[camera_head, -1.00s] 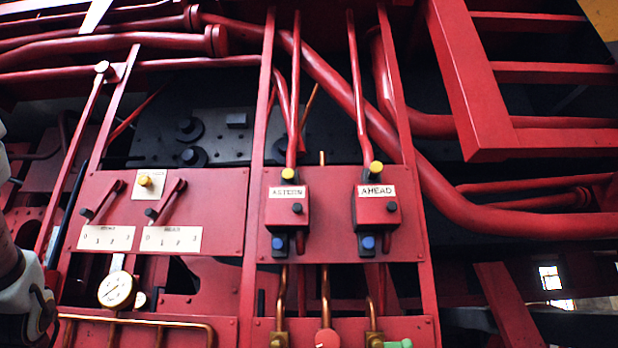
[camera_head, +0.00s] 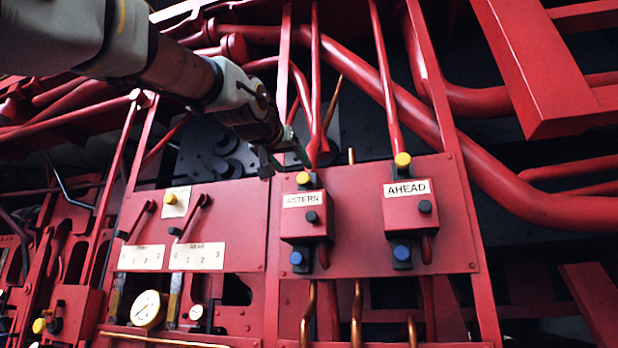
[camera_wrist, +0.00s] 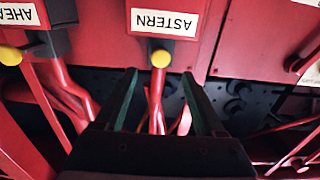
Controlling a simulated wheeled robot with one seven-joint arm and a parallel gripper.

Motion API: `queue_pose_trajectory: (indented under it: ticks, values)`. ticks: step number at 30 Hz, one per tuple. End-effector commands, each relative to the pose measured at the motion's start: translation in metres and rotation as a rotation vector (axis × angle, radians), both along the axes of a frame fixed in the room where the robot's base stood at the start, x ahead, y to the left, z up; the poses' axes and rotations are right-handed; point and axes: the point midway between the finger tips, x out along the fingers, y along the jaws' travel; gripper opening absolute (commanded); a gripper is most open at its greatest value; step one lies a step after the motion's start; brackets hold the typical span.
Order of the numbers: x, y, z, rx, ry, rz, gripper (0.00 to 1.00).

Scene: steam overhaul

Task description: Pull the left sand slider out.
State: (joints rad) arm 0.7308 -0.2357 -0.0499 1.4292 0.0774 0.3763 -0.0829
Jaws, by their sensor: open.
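The left red box (camera_head: 304,222), labelled ASTERN, is on the red panel and has a yellow knob (camera_head: 303,179) on top, a black knob (camera_head: 312,217) on its front and a blue knob (camera_head: 296,258) below. Which part is the sand slider, I cannot tell. My gripper (camera_head: 286,165) is open and empty, just above the ASTERN box. In the wrist view, the yellow knob (camera_wrist: 160,58) lies just beyond and between the fingertips of my gripper (camera_wrist: 159,74). The ASTERN label shows upside down there. Contact with the knob is not visible.
The similar AHEAD box (camera_head: 410,208) stands to the right. Red pipes (camera_head: 316,80) rise behind the boxes, close to my gripper. On the left, a panel holds two levers (camera_head: 190,217) and number plates, with a pressure gauge (camera_head: 147,308) below.

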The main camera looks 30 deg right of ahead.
Motion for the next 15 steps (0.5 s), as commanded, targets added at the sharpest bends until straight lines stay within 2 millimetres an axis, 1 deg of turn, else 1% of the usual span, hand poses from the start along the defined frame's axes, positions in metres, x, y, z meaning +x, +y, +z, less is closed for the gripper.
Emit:
queue_pose_trajectory:
  ticks: [1,9,15]
  values:
    - [0.008,-0.007,0.003,0.003,0.003,0.0,0.71]
    - [0.045,-0.041,0.003,0.003,0.003,0.001,0.71]
    - [0.062,-0.057,0.002,0.001,0.003,0.002,0.71]
